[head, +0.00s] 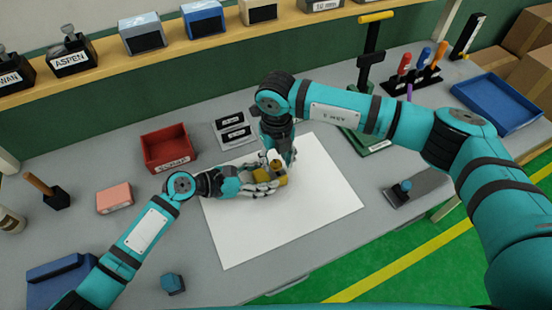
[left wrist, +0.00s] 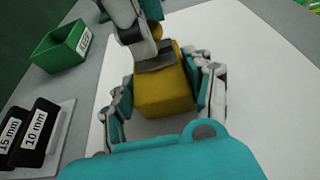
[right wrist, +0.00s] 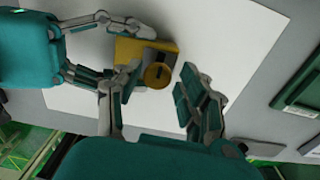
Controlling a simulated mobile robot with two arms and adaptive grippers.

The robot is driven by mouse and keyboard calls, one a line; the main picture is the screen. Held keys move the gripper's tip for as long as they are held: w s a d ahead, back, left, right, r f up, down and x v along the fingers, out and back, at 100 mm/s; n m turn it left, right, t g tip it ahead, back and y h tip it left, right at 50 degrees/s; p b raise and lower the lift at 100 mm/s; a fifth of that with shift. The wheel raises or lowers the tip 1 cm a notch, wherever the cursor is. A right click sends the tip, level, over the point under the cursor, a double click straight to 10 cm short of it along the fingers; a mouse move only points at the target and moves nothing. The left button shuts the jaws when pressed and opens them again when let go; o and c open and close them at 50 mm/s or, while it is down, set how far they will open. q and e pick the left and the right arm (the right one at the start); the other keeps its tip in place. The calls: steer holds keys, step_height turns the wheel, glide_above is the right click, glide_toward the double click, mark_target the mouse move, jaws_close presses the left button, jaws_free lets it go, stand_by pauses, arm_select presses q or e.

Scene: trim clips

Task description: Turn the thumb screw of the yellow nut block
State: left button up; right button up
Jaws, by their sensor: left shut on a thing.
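The yellow nut block (head: 263,183) is over the white sheet near the middle of the table. My left gripper (head: 272,185) is shut on it, with fingers along two opposite sides, as the left wrist view shows at the block (left wrist: 163,95). Its round thumb screw (right wrist: 158,74) faces the right wrist camera. My right gripper (right wrist: 155,88) comes from above and is open, its fingers on either side of the screw. The left finger pad is near the screw; a gap shows at the right finger. Contact cannot be told.
The white sheet (head: 315,218) is otherwise clear. A red bin (head: 168,150) and dark labelled blocks on a grey plate (head: 222,122) stand behind. A pink block (head: 114,198) lies left, a blue piece (head: 172,284) in front. A green-based press (head: 370,140) stands behind my right arm.

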mark_target(276, 163)
steer(key=shift+o, duration=0.7)
steer(key=shift+s, duration=0.1)
step_height(276, 163, up, 12)
arm_select(q)
steer(key=o, duration=1.4)
steer(key=shift+c, duration=0.2)
